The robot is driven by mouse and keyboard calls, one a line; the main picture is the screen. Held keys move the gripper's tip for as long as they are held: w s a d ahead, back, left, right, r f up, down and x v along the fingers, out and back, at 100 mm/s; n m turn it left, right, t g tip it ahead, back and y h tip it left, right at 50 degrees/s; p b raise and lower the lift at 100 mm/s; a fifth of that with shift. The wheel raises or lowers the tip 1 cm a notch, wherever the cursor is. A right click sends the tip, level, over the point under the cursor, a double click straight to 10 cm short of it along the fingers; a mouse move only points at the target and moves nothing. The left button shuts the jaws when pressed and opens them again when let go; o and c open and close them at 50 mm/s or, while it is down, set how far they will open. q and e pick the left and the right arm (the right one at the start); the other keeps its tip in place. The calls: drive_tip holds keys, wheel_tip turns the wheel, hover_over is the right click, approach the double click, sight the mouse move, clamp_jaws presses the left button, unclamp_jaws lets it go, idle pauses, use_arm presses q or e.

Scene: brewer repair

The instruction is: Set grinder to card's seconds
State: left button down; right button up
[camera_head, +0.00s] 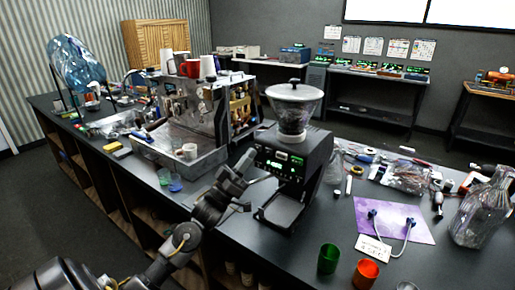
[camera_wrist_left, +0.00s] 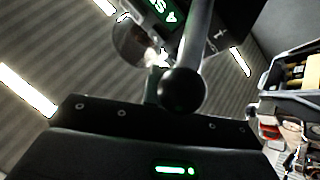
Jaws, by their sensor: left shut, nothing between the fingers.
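The grinder (camera_head: 318,160) is a black machine with a clear hopper (camera_head: 294,108) on top and a lit green display (camera_head: 288,161) on its front. My left gripper (camera_head: 258,180) is shut and empty, with its tip close to the grinder's front, just left of the display; I cannot tell whether it touches. In the left wrist view green characters (camera_wrist_left: 160,10) show partly at the top edge, behind a grey rod with a dark round end (camera_wrist_left: 183,88). A white card (camera_head: 373,248) with handwriting lies on the counter; its writing is too small to read. My right gripper is out of view.
An espresso machine (camera_head: 190,115) with cups on top stands left of the grinder. A green cup (camera_head: 328,259), an orange cup (camera_head: 366,273), a purple mat (camera_head: 396,219) and a glass jug (camera_head: 482,210) are to the right. Small tools and parts clutter the counter behind.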

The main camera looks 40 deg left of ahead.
use_arm(q)
drive_tip(key=shift+s+p, duration=0.85)
drive_tip(key=shift+s, duration=1.65)
